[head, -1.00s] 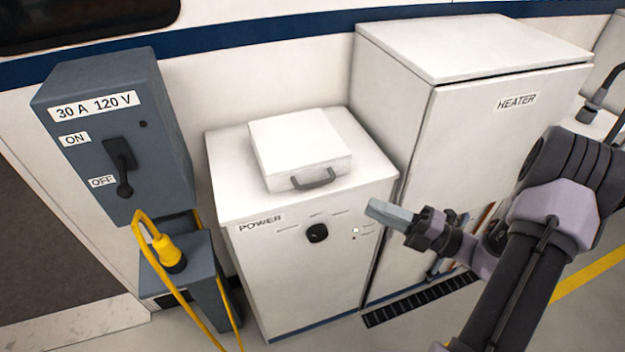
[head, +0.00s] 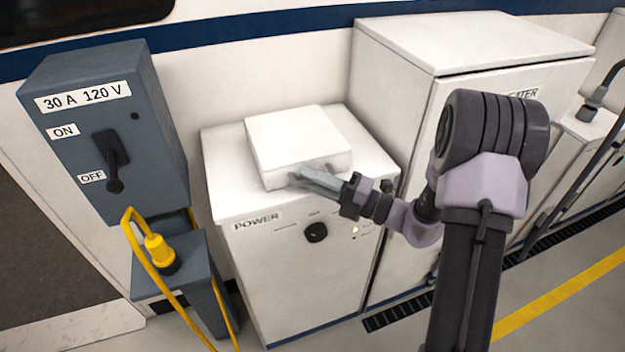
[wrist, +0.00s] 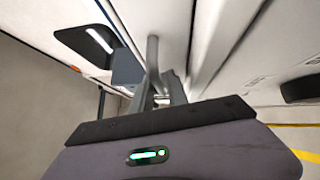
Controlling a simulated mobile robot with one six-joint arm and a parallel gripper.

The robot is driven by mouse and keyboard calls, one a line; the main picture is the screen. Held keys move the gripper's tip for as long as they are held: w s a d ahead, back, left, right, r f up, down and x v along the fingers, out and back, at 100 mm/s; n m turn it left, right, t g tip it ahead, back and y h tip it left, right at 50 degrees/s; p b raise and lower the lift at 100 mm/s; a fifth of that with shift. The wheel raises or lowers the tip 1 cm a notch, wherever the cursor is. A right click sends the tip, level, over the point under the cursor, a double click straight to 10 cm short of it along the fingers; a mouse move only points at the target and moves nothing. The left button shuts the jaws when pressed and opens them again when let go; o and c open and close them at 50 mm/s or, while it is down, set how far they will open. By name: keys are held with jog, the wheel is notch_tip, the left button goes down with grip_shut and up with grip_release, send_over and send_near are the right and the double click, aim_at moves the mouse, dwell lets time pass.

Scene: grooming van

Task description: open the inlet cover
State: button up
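The white inlet cover (head: 300,138) is a shallow box with its lid down, on top of the POWER cabinet (head: 290,262). Its dark handle was on the front face and is now mostly hidden behind my gripper. My gripper (head: 313,180) is at the front of the cover, its pale fingertips at the handle's place. In the wrist view the grey fingers (wrist: 160,85) reach up from the wrist housing. Whether they are apart or closed around the handle is not clear.
A grey switch box (head: 105,135) with its lever near OFF is on the wall at left. Below it a yellow plug and cable (head: 159,250) stand on a grey box. The tall HEATER cabinet (head: 395,110) stands close at right, behind my arm.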

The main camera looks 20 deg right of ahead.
grip_shut()
dwell(1.3)
